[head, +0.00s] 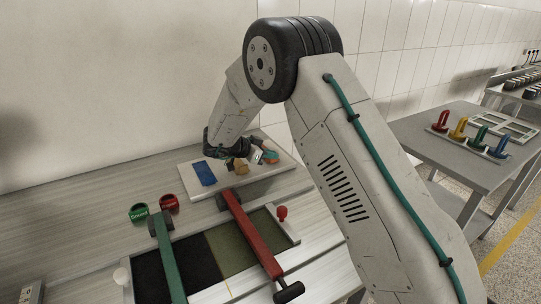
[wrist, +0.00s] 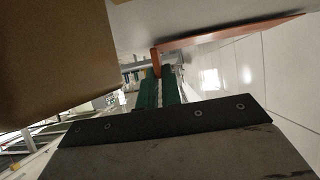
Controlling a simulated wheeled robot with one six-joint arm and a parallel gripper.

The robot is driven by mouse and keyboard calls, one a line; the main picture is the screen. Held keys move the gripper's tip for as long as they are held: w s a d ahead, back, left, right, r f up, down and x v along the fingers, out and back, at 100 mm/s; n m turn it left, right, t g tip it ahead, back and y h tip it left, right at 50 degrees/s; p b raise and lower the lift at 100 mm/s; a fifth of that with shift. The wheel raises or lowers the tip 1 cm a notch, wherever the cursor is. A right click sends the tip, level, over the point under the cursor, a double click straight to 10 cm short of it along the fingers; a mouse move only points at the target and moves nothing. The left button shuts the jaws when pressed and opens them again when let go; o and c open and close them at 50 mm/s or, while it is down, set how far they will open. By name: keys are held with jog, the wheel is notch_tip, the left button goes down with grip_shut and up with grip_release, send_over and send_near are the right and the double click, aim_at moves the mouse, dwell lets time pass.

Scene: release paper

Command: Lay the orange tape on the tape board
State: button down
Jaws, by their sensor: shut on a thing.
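The white tape board (head: 224,186) lies on the bench by the wall in the head view. A blue piece (head: 204,172) and a tan piece (head: 241,166) are at the board. My gripper (head: 266,156) is low over the board's right part, close to the tan piece. In the wrist view my gripper (wrist: 158,76) is shut on the orange tape (wrist: 156,62). An orange strip (wrist: 230,36) extends to the right from there. A large tan surface (wrist: 50,50) fills the upper left of the wrist view, close to the camera. I cannot tell whether the tape touches the board.
A side table (head: 470,145) at right holds coloured handles. My arm hides the bench's right part.

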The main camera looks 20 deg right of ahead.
jog(key=shift+f, duration=0.2)
jog(key=c, duration=1.6)
grip_release()
